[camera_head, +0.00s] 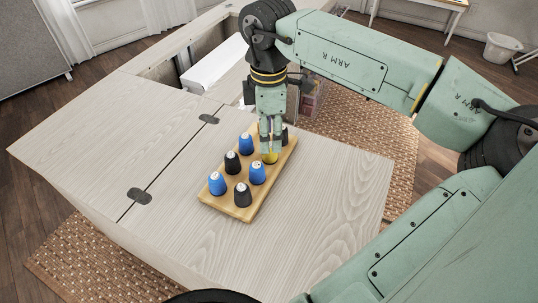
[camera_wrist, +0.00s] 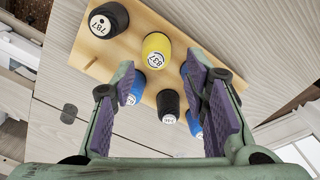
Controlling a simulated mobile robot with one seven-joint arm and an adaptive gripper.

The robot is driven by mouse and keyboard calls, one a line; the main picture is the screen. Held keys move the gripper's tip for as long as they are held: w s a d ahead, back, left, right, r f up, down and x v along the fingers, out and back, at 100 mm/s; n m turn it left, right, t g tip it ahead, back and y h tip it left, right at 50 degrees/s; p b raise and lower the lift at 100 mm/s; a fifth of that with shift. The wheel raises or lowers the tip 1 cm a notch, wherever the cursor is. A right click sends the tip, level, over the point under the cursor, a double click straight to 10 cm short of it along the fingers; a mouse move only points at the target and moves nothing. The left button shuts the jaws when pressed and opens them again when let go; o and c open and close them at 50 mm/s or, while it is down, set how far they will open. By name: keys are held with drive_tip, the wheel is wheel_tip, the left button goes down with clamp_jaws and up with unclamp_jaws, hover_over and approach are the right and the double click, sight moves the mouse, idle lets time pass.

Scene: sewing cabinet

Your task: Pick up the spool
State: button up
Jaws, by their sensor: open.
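Several cone-shaped thread spools stand upright on a wooden board (camera_head: 268,193) on the cabinet top. The yellow spool (camera_head: 270,158) is at the board's right side, directly under my gripper (camera_head: 270,147); the task does not say which spool is meant. In the wrist view the yellow spool (camera_wrist: 157,50), labelled 837, lies between the open fingertips of my gripper (camera_wrist: 160,62). A black spool (camera_wrist: 108,20) labelled 787 stands beyond it, mostly hidden by my gripper in the head view. My gripper appears empty; whether its tips touch the yellow spool is unclear.
Other blue spools (camera_head: 217,184) and black spools (camera_head: 243,195) stand close by on the board, some partly behind my fingers in the wrist view. The wooden cabinet top (camera_head: 320,220) is clear around the board. A clear bin (camera_head: 313,97) stands behind my gripper.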

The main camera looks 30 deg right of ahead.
sight(271, 158)
drive_tip(key=f, duration=0.2)
drive_tip(key=f+b, duration=0.1)
drive_tip(key=f, duration=0.2)
drive_tip(key=shift+w+d+f, duration=0.1)
drive_tip(key=shift+d+f, duration=0.1)
drive_tip(key=shift+f, duration=0.05)
drive_tip(key=shift+c, duration=0.5)
drive_tip(key=c, duration=0.5)
